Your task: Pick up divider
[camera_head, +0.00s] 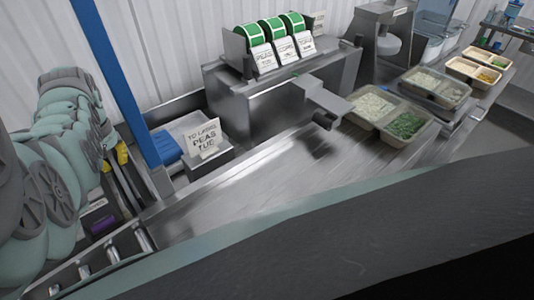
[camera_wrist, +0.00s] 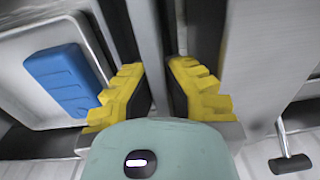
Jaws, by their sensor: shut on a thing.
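My gripper (camera_head: 114,160) has yellow, stepped fingers and is at the left of the head view, just left of the blue post. In the wrist view my gripper (camera_wrist: 160,85) is shut on a thin grey upright piece, which I take to be the divider (camera_wrist: 148,35). The divider runs away from the fingers toward the top of the picture. Its lower end is hidden behind the green-grey gripper body. In the head view I cannot make the divider out clearly beside the fingers.
A tray with a blue block (camera_head: 165,147) and a "PEAS TUB" sign (camera_head: 204,138) stand right of the blue post (camera_head: 115,80). A steel conveyor (camera_head: 240,190) leads toward food trays (camera_head: 408,124). A label dispenser (camera_head: 276,48) stands behind. In the wrist view, a black-ended lever (camera_wrist: 290,163) is at right.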

